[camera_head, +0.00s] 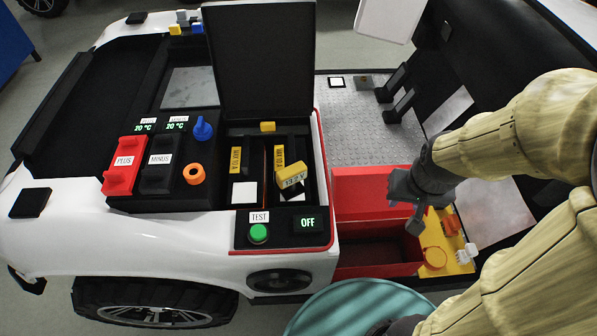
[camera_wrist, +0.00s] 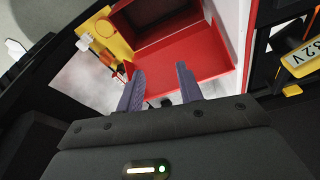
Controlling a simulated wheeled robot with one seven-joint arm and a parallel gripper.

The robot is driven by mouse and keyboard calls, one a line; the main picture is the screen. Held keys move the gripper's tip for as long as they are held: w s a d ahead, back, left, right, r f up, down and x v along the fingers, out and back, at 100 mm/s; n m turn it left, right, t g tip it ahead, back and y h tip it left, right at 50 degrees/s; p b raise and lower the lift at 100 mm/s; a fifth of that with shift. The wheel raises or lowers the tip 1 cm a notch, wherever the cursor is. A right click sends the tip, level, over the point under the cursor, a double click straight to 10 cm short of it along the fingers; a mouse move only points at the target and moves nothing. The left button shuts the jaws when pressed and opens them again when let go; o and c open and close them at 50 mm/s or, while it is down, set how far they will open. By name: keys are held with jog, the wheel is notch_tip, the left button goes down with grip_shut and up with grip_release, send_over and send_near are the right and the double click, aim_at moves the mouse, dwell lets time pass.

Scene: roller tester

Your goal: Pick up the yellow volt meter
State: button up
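The yellow volt meter (camera_head: 290,174) sits tilted in the black fuse bay of the white vehicle, its display reading about 13.2 V. In the wrist view, part of the volt meter (camera_wrist: 301,56) shows at the right edge, with its side cut off by the frame. My gripper (camera_head: 416,216) is to the right of the meter, above the red box, and apart from the meter. In the wrist view my gripper (camera_wrist: 158,72) has its two fingers spread with nothing between them.
An open red box (camera_head: 375,270) and a yellow tray (camera_head: 436,235) with small parts lie beneath my gripper. The raised black lid (camera_head: 262,60) stands behind the fuse bay. A green TEST button (camera_head: 258,233) is in front. A teal round surface (camera_head: 350,308) is nearest.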

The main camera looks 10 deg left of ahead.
jog(key=shift+o, duration=0.4)
jog(key=shift+s+a, duration=0.1)
jog(key=shift+s, duration=0.15)
jog(key=o, duration=0.4)
jog(key=shift+a+r, duration=0.1)
jog(key=shift+r, duration=0.1)
jog(key=o, duration=0.7)
jog(key=shift+w+a+r+n+p, duration=0.5)
jog(key=shift+w+a+r+p, duration=0.45)
jog(key=shift+a+r+p, duration=0.15)
jog(key=shift+o, duration=0.3)
jog(key=w+a+r+n+g+p, duration=0.1)
jog(key=w+a+r+n+p, duration=0.1)
jog(key=a, duration=0.4)
jog(key=shift+w+a+r+n+p, duration=0.35)
jog(key=shift+w+r+p, duration=0.5)
jog(key=shift+p, duration=0.3)
notch_tip(320, 180, up, 5)
jog(key=n+g+p, duration=0.2)
jog(key=n+p, duration=0.3)
jog(key=p, duration=0.1)
send_over(293, 169)
jog(key=shift+f+m, duration=0.25)
notch_tip(293, 169, down, 12)
jog(key=shift+f, duration=0.15)
